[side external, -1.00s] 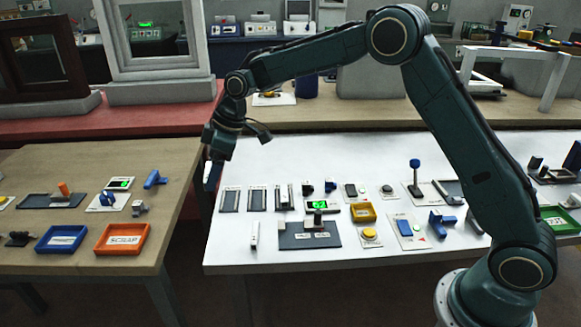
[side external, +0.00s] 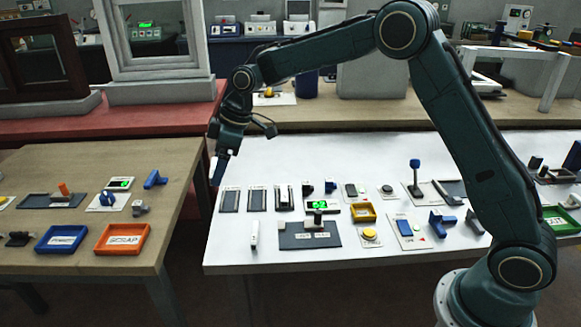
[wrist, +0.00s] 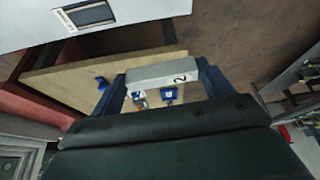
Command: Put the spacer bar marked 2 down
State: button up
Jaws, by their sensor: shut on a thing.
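My gripper (side external: 218,172) hangs from the wrist at the left edge of the white table, with its blue fingers pointing down. In the wrist view, the gripper (wrist: 166,78) is shut on the spacer bar marked 2 (wrist: 152,76), a light grey block held crosswise between the blue fingertips. The digit 2 shows near its right end. The bar is held in the air, apart from any surface. In the side view it is small and mostly hidden by the fingers.
The white table (side external: 232,258) carries framed dark pads (side external: 230,200), a dark grey plate (side external: 290,241), a yellow tray (side external: 362,212) and other small parts. A wooden table (side external: 190,200) stands left across a gap, with blue (side external: 62,239) and orange SCRAP trays (side external: 122,239).

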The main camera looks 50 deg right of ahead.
jog(key=s+d, duration=0.6)
jog(key=d, duration=0.1)
jog(key=m, duration=0.1)
send_over(295, 234)
jog(key=s+d, duration=0.1)
jog(key=shift+r, duration=0.3)
jog(key=shift+f, duration=0.1)
notch_tip(295, 234, down, 16)
jog(key=shift+f, duration=1.9)
jog(key=shift+f, duration=0.1)
